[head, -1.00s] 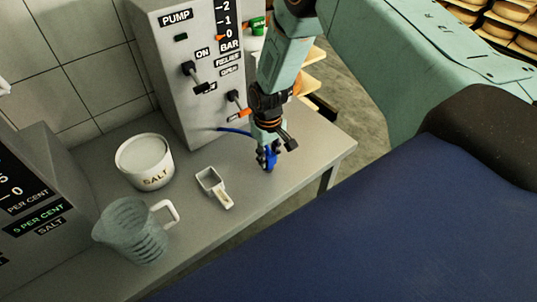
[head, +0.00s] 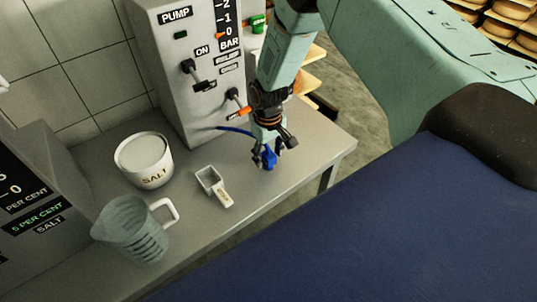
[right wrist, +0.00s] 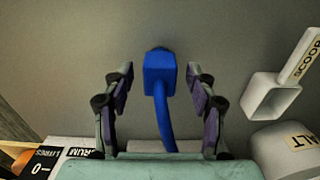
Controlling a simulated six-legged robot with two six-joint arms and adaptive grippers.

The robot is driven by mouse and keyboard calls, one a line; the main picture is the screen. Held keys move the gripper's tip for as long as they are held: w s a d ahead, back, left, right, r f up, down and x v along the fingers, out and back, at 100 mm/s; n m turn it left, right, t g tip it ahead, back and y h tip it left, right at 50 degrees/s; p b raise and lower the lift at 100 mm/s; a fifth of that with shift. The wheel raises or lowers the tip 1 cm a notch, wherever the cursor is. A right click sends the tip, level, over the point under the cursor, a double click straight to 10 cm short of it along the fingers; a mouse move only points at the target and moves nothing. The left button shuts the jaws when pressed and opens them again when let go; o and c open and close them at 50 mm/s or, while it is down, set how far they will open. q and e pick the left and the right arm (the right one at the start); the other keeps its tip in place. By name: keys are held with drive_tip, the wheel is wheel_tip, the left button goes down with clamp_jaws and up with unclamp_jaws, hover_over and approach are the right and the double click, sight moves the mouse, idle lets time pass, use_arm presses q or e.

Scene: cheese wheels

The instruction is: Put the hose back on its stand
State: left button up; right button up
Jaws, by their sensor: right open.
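The blue hose (head: 235,131) runs from the grey pump box to a blocky blue end piece (right wrist: 160,72) over the table. My right gripper (head: 267,160) is above the table, around that end piece. In the right wrist view, the right gripper (right wrist: 161,92) is open, with one finger on each side of the blue end and a visible gap on both sides. A dark round part shows at the end piece's far tip. I cannot make out a separate stand. My left gripper is not in view.
The pump box (head: 185,75) with levers stands behind the gripper. A white scoop (head: 214,187), a salt tub (head: 145,162) and a clear jug (head: 135,232) stand to the left on the grey table (head: 300,160). Shelves of cheese wheels (head: 510,25) are at the upper right.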

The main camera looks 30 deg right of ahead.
sight(267, 152)
wheel_tip(267, 152, up, 11)
drive_tip(key=shift+r, duration=0.15)
idle(0.7)
drive_tip(key=s+a+f+t, duration=0.1)
drive_tip(key=s+a+f, duration=0.1)
drive_tip(key=s+a+f+m+t, duration=0.1)
drive_tip(key=s+a+f, duration=0.1)
drive_tip(key=f, duration=0.1)
drive_tip(key=s+a+f+t, duration=0.1)
drive_tip(key=s+a+f, duration=0.1)
drive_tip(key=s+f, duration=0.1)
drive_tip(key=shift+a+f+m+t+y, duration=0.25)
drive_tip(key=shift+m+t+y, duration=0.05)
drive_tip(key=shift+y, duration=0.1)
drive_tip(key=s+a+f+g, duration=0.1)
drive_tip(key=s+f, duration=0.2)
drive_tip(key=s, duration=0.9)
drive_tip(key=s+f+g, duration=0.2)
drive_tip(key=s+f, duration=0.1)
drive_tip(key=s, duration=0.9)
drive_tip(key=shift+s+a+g+h, duration=0.3)
drive_tip(key=shift+s+a+h, duration=0.05)
drive_tip(key=shift+s+h, duration=0.05)
